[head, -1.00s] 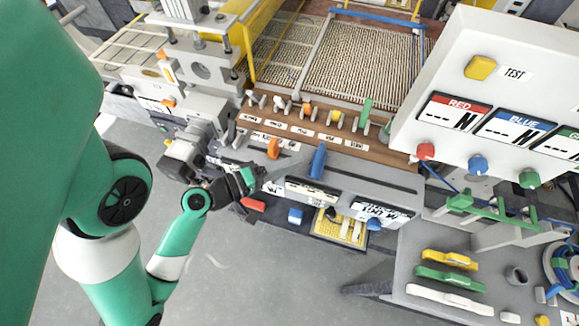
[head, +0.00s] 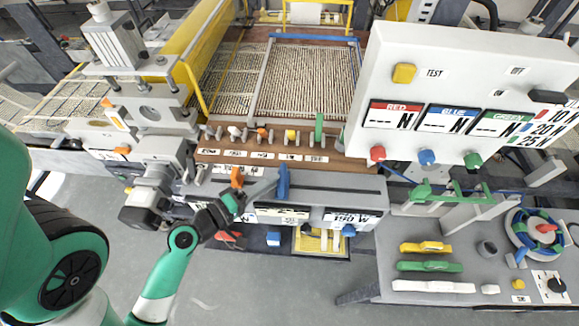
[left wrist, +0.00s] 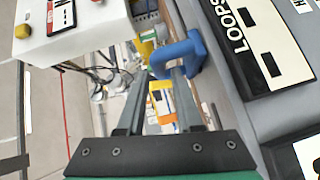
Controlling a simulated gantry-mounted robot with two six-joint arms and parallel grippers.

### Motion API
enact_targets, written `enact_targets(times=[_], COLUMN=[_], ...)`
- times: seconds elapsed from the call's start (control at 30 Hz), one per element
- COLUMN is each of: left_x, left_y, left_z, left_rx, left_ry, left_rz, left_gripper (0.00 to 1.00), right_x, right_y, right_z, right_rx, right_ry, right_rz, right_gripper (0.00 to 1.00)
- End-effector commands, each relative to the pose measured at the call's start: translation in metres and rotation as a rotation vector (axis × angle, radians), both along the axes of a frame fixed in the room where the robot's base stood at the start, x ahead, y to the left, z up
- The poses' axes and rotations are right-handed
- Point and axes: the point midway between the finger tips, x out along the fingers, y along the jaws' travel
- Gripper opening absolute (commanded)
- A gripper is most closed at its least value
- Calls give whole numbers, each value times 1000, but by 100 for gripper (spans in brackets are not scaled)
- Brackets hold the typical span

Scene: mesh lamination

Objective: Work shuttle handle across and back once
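In the left wrist view the handle (left wrist: 188,50) is a blue loop at the fingertips. My left gripper (head: 272,186) reaches it from the left. In the left wrist view its two grey fingers (left wrist: 161,74) are apart, with part of the handle at and between their tips. Firm contact cannot be made out. My right gripper is not in view.
An orange knob (head: 237,178) stands close behind my left gripper. Behind the rail is a row of coloured pegs (head: 290,136) and the mesh bed (head: 305,80). A white display box (head: 465,75) overhangs the right. Coloured handles (head: 428,266) lie on the right-hand bench.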

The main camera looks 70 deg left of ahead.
Motion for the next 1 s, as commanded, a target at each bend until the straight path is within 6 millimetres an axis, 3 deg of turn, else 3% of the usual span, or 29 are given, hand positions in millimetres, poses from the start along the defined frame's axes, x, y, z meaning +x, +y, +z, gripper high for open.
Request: enact_targets(times=[0.1, 0.3, 0.67, 0.7, 0.9, 1.0], left_x=[30, 62, 72, 72, 72, 72], left_y=[8, 21, 25, 25, 24, 24], left_z=[2, -5, -8, -8, -8, -8], left_rx=[4, 2, 1, 1, 1, 1], left_ry=[-3, -2, -2, -2, -2, -2], left_rz=[-7, -2, 1, 1, 1, 1], left_gripper=[34, 34, 34, 33, 0, 0], right_x=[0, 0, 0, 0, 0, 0], right_y=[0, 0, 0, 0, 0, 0], right_z=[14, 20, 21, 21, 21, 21], right_rx=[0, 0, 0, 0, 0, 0], right_ry=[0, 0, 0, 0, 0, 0], right_rz=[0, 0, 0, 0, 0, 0], right_gripper=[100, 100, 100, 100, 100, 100])
